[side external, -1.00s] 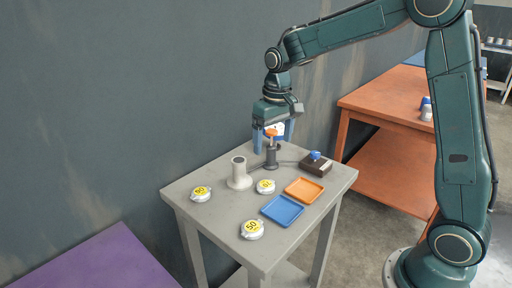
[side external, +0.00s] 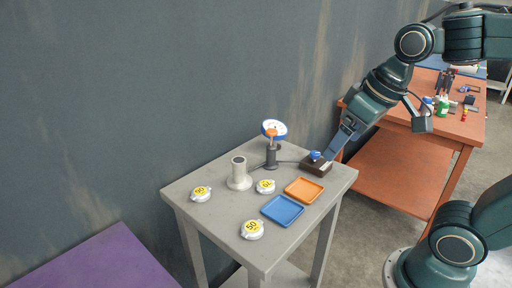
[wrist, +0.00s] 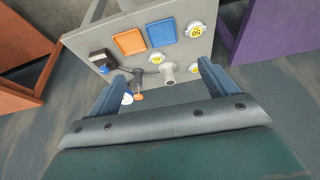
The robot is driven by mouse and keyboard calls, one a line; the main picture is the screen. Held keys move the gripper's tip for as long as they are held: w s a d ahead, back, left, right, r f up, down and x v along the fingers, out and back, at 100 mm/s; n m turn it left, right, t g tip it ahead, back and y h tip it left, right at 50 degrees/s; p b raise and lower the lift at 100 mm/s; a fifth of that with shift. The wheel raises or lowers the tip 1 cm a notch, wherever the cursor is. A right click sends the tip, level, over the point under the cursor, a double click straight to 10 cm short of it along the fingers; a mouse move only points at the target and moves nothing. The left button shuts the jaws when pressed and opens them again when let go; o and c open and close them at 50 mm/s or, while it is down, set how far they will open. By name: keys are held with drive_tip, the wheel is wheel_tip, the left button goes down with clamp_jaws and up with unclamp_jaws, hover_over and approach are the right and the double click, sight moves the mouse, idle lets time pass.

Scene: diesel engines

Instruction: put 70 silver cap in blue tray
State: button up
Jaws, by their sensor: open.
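Three silver caps with yellow labels lie on the grey table: one at the left (side external: 201,194), one in the middle (side external: 265,187), and one marked 50 (side external: 252,230) at the front. The other two numbers are too small to read surely, so I cannot tell which is 70. The blue tray (side external: 282,210) lies flat and empty beside the middle cap; it also shows in the wrist view (wrist: 162,33). My gripper (side external: 333,152) is open and empty, tilted at the table's back right, near the black box. In the wrist view its fingers (wrist: 162,70) stand wide apart.
An orange tray (side external: 304,190) lies beside the blue one. A black box with a blue knob (side external: 316,166), a dial gauge on a stand (side external: 273,130) and a white cylinder (side external: 239,175) stand along the back. An orange bench (side external: 400,150) is behind right.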

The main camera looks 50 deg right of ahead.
drive_tip(key=shift+t, duration=0.5)
drive_tip(key=s, duration=0.1)
drive_tip(key=s+f, duration=0.1)
drive_tip(key=s, duration=0.3)
drive_tip(key=shift+s+a+f, duration=0.1)
drive_tip(key=shift+a+f, duration=0.05)
drive_tip(key=shift+a, duration=0.1)
drive_tip(key=c, duration=0.5)
